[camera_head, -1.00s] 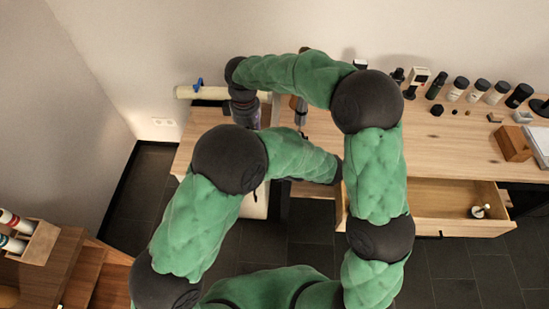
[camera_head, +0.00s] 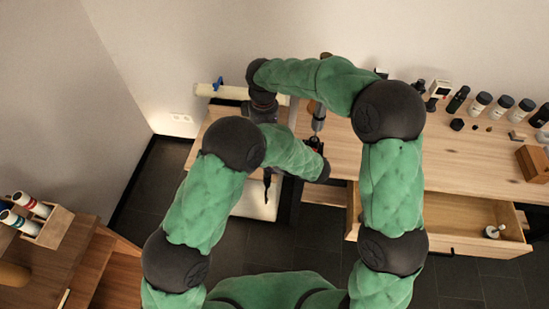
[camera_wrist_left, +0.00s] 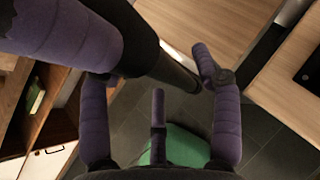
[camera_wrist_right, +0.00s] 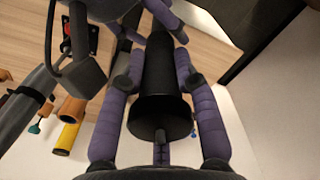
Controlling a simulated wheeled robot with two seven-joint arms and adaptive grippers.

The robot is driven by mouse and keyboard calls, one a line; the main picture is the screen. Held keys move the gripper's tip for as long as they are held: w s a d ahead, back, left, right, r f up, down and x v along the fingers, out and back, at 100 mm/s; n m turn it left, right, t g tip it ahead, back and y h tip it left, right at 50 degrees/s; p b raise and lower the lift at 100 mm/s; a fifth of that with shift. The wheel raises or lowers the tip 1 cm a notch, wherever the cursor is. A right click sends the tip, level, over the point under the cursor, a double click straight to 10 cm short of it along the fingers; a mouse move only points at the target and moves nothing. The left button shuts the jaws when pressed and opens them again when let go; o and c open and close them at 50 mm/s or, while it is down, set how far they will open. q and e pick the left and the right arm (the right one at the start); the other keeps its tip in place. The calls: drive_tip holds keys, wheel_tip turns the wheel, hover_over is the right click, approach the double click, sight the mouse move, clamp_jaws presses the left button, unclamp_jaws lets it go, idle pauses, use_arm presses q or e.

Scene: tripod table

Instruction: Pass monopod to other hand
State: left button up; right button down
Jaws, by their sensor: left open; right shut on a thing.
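The monopod (camera_wrist_right: 160,90) is a dark tube lying lengthwise between the purple fingers of my right gripper (camera_wrist_right: 160,60), which is shut on it. In the head view my arms cross in front of the table and largely hide both grippers.
The wooden table (camera_head: 450,150) carries several dark bottles (camera_head: 505,103) along its back right. Its front drawer (camera_head: 455,215) is open with a small white item (camera_head: 494,231) inside. A shelf with a bottle box (camera_head: 50,228) stands at left. Tubes (camera_wrist_right: 68,130) lie near the right gripper.

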use_arm(q)
drive_tip(key=shift+w+a+f, duration=0.2)
drive_tip(key=shift+w+f, duration=0.1)
clamp_jaws()
drive_tip(key=shift+r, duration=0.1)
use_arm(e)
drive_tip(key=c, duration=0.8)
unclamp_jaws()
drive_tip(key=shift+c, duration=0.2)
